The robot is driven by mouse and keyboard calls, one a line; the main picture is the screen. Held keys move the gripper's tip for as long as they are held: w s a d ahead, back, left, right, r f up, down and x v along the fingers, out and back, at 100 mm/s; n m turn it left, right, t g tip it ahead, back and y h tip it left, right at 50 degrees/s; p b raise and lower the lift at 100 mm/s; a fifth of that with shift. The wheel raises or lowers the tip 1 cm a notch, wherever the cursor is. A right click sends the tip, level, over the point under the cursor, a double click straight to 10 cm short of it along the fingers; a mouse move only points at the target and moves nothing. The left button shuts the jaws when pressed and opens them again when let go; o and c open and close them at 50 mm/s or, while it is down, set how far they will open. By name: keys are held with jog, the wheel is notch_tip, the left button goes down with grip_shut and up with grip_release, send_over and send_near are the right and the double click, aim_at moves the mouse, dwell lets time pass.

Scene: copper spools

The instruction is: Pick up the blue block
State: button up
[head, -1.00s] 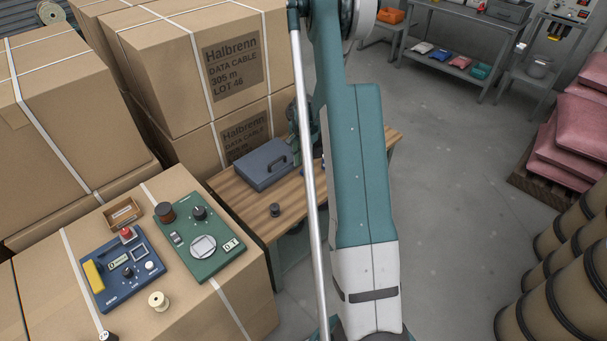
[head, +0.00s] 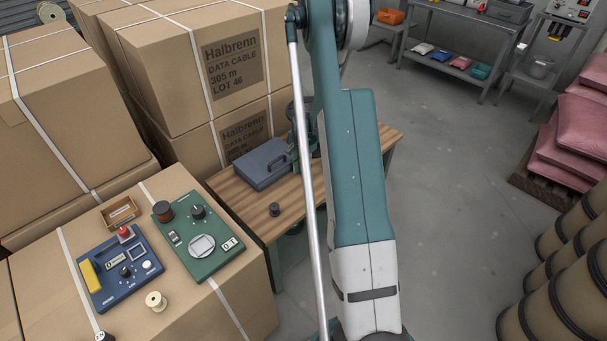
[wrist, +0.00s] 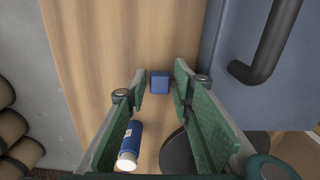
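In the wrist view the blue block (wrist: 159,81) sits on the wooden tabletop. It lies beyond my gripper (wrist: 160,76), in line with the gap between the fingertips. My gripper is open, its two green-padded fingers apart and nothing visibly held between them. I cannot tell how high the tips are above the table. In the head view my arm covers much of the table, and I cannot make out the block there.
A blue cylinder with a white end (wrist: 130,145) lies nearer, by the left finger. A dark round object (wrist: 178,152) is partly behind the right finger. A blue-grey case (head: 263,164) with a dark handle (wrist: 272,45) stands beside the block. Stacked cartons (head: 205,70) rise behind the table.

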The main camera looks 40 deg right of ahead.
aim_at(303, 171)
dwell(0.5)
jog(key=c, duration=0.5)
jog(key=shift+o, duration=0.2)
jog(key=shift+r, duration=0.1)
notch_tip(303, 171, up, 10)
jog(key=p, duration=0.2)
